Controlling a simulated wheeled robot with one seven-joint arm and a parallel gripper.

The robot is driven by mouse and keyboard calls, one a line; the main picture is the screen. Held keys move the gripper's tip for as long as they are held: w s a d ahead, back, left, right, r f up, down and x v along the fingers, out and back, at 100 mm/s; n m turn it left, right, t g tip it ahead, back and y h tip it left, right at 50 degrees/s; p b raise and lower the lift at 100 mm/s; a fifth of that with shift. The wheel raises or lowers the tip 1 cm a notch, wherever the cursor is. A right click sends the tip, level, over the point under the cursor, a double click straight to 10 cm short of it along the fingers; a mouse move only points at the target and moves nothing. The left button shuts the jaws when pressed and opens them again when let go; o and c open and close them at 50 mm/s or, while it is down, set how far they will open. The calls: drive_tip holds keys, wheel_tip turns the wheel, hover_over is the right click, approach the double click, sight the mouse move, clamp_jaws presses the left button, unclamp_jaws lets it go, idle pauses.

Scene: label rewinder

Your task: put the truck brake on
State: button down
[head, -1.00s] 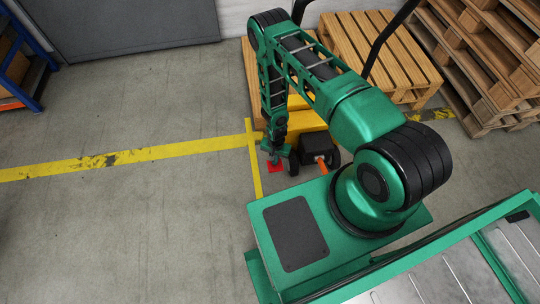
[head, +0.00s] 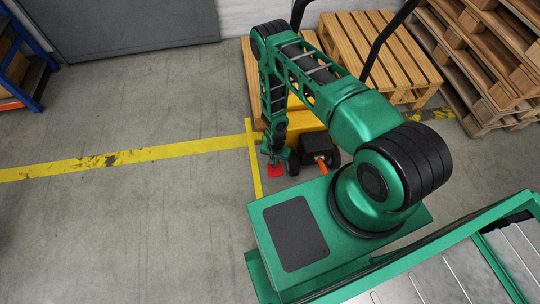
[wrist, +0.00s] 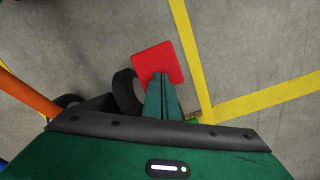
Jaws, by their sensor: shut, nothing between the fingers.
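The truck's brake pedal is a flat red square (head: 275,171) by a black wheel (head: 292,163), close to the floor. In the wrist view the red pedal (wrist: 158,64) lies just beyond my fingertips, with the wheel (wrist: 127,92) to the left. My gripper (head: 273,160) points down over the pedal's near-wall edge, and its green fingers (wrist: 161,78) are together with nothing between them. The fingertips overlap the pedal's edge in the wrist view. I cannot tell whether they touch it or how far it is pressed.
The yellow pallet truck (head: 302,121) has a black box (head: 316,148) and an orange part (head: 321,163) beside the wheel. Yellow floor lines (head: 130,157) run left; that floor is clear.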

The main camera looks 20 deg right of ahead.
wheel_tip(320, 180, up, 9)
idle(0.8)
drive_tip(key=shift+s, duration=0.1)
idle(0.4)
